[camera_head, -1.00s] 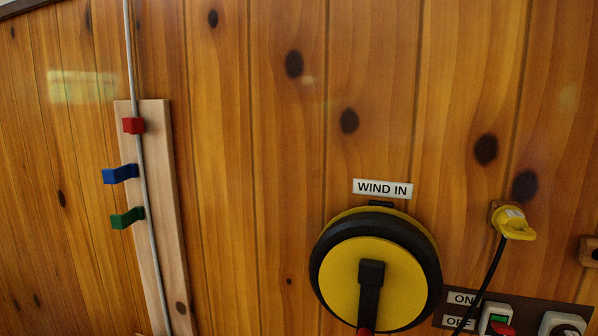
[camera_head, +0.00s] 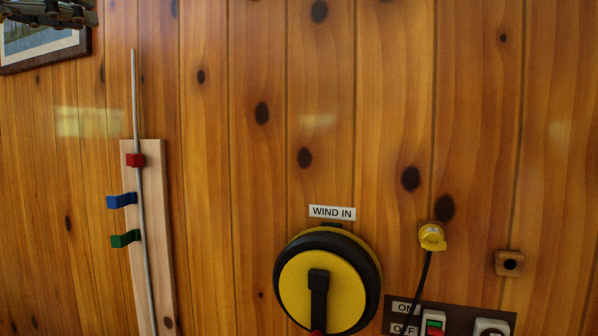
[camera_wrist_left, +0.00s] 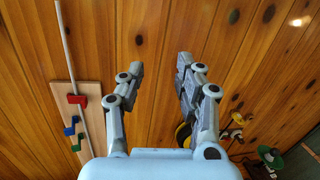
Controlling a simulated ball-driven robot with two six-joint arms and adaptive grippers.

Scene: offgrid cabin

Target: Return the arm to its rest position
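My left gripper (camera_head: 48,12) shows only in part at the top left corner of the head view, in front of a framed picture. In the left wrist view my left gripper (camera_wrist_left: 161,65) has its two fingers spread apart with nothing between them, and the plank wall lies beyond them. My right gripper is in neither view.
A wooden board (camera_head: 150,240) with a metal rod (camera_head: 135,90) and red (camera_head: 135,160), blue (camera_head: 121,201) and green (camera_head: 125,239) tabs is on the wall. A yellow-black wheel (camera_head: 340,285), a yellow plug (camera_head: 431,237), a wooden socket block (camera_head: 508,263) and a switch panel (camera_head: 460,318) sit right.

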